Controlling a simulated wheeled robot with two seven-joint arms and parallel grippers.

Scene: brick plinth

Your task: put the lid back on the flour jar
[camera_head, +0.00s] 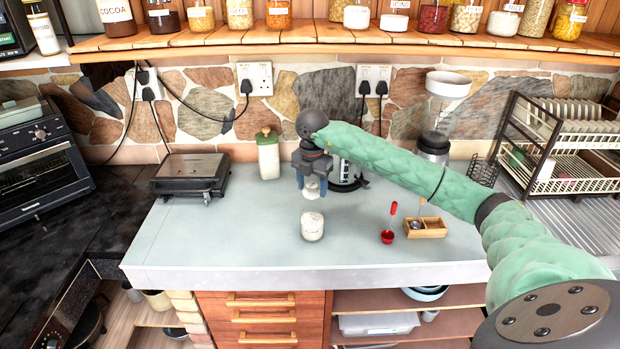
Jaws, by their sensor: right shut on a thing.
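The flour jar (312,229), a small clear jar with white contents, stands upright on the pale worktop near the middle. My right gripper (312,186) points down from above, a little behind and over the jar in the picture. It is shut on a small whitish thing, which looks like the lid (311,191). The lid is partly hidden between the dark blue fingers. A gap shows between the lid and the jar. My left gripper is not in view.
A grill press (190,173) is at left. The worktop left of the jar is clear.

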